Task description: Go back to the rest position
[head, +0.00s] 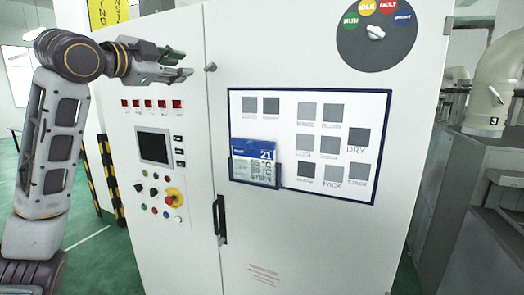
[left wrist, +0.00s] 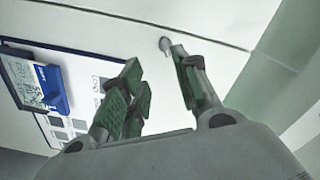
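My left arm rises at the left of the head view. Its gripper (head: 176,63) is held in front of the upper part of a white cabinet (head: 300,245). The fingers are apart, with nothing seen between them. In the left wrist view the same gripper (left wrist: 165,88) shows its green-padded fingers spread, with the cabinet face behind them. A small round knob (head: 211,67) on the cabinet is just right of the fingertips in the head view. It also shows beyond the fingers in the wrist view (left wrist: 165,44). My right gripper is in neither view.
Grey machinery (head: 470,170) stands at the right.

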